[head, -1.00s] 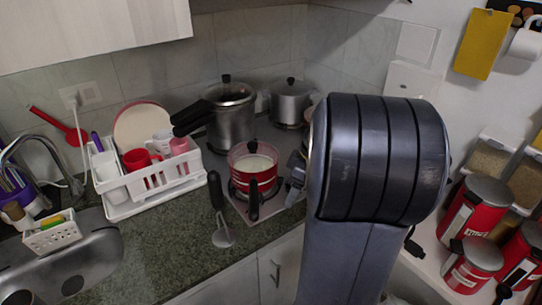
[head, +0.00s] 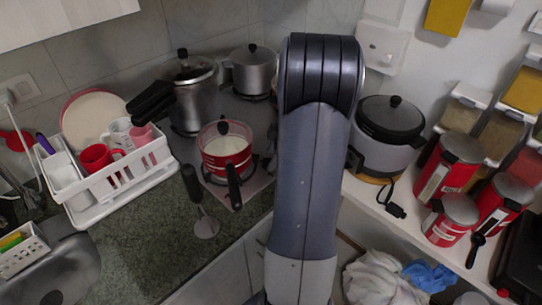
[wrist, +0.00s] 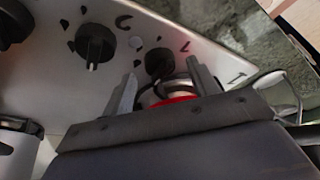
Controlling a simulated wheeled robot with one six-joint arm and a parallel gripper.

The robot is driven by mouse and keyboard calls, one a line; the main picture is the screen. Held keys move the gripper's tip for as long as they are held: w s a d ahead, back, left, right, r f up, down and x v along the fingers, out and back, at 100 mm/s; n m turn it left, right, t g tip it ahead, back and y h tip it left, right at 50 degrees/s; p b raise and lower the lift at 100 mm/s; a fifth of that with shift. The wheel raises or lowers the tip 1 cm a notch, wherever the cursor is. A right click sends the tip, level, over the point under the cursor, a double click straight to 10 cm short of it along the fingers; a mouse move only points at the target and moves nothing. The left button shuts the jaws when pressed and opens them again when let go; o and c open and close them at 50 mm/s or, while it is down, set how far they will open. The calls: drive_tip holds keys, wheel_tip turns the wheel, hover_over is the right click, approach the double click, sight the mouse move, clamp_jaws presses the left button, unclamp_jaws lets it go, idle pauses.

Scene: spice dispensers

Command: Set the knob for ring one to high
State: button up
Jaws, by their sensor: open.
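In the wrist view, a silver stove panel (wrist: 60,95) carries black knobs. One knob (wrist: 158,62) lies just beyond and between my fingertips. A second knob (wrist: 95,45) stands to its left, and a third (wrist: 12,25) is cut off at the left edge. Dark marks are printed around the knobs, tilted and too small to read surely, so I cannot tell which knob is ring one. My gripper (wrist: 161,78) is open, its fingers on either side of the nearest knob; contact is not clear. In the head view, my arm hides the gripper and knobs.
A red saucepan (head: 226,152) with white contents sits on the stove, its handle toward the front. A pressure cooker (head: 196,100) and a steel pot (head: 252,72) stand behind. A dish rack (head: 110,185) is left, a rice cooker (head: 388,130) right. A ladle (head: 204,226) lies on the counter.

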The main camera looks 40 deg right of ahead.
drive_tip(key=shift+x, duration=0.75)
drive_tip(key=shift+c, duration=0.5)
drive_tip(key=c, duration=0.9)
drive_tip(key=shift+f+m+b, duration=0.1)
drive_tip(key=shift+m+b, duration=0.2)
drive_tip(key=shift+b, duration=0.25)
drive_tip(key=shift+f+m+t+h+b, duration=0.1)
drive_tip(key=shift+m+t+h+b, duration=0.2)
drive_tip(key=shift+m+b, duration=0.35)
drive_tip(key=m+b, duration=0.2)
drive_tip(key=shift+s+a+t+h+b, duration=0.1)
drive_tip(key=shift+a+t+h+b, duration=0.05)
drive_tip(key=shift+t+h+b, duration=0.2)
drive_tip(key=m+h+b, duration=0.1)
drive_tip(key=m, duration=0.1)
drive_tip(key=m+h+b, duration=0.1)
drive_tip(key=m, duration=0.2)
drive_tip(key=shift+a+r+m+t, duration=0.2)
drive_tip(key=shift+r+m+t, duration=0.05)
drive_tip(key=shift+m, duration=0.1)
drive_tip(key=shift+b, duration=0.3)
